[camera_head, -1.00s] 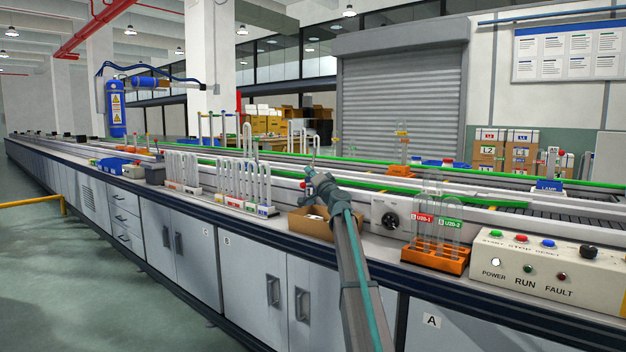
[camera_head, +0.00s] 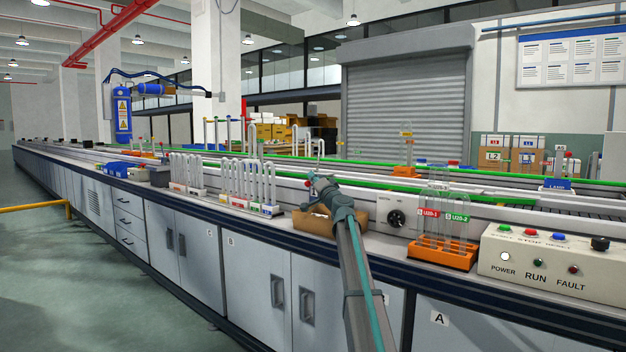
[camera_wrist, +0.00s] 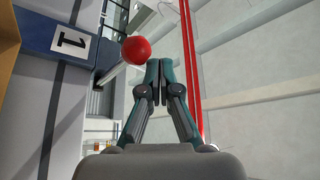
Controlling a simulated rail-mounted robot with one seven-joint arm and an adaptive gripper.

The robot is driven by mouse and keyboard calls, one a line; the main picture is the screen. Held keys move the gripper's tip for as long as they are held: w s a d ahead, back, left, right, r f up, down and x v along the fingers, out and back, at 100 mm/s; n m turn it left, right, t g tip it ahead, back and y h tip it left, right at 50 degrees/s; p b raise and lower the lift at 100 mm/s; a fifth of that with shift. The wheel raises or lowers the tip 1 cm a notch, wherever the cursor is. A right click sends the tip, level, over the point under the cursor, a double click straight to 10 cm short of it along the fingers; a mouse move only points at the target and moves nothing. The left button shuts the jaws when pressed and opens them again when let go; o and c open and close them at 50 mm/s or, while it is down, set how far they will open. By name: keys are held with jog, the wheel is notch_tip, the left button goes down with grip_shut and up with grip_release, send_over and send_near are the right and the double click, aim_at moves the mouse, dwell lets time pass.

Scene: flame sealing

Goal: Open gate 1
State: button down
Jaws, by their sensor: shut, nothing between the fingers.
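In the wrist view, a dark blue block (camera_wrist: 62,35) carries a white label with the number 1 (camera_wrist: 73,44). A pale lever rod (camera_wrist: 112,74) reaches from beside the block to a red ball knob (camera_wrist: 136,49). My gripper (camera_wrist: 161,62) is shut and empty, its fingertips just right of the knob; I cannot tell whether they touch it. In the head view, my gripper (camera_head: 313,178) is above the bench by the cardboard box, small and partly hidden by my arm. I cannot make out the gate clearly there.
A cardboard box (camera_head: 316,223) lies below my arm. A rack of tubes (camera_head: 250,205) stands to its left. To the right are a round dial (camera_head: 396,219), an orange tube rack (camera_head: 440,254) and a control panel (camera_head: 550,265). Green-edged conveyor rails run behind.

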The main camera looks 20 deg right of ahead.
jog(key=shift+r, duration=0.15)
notch_tip(320, 180, up, 4)
jog(key=p, duration=0.2)
jog(key=s+d+f+p, duration=0.2)
jog(key=s+d+f, duration=0.2)
jog(key=s, duration=0.4)
jog(key=shift+d+f, duration=0.3)
jog(key=shift+f, duration=0.4)
jog(key=shift+s, duration=0.1)
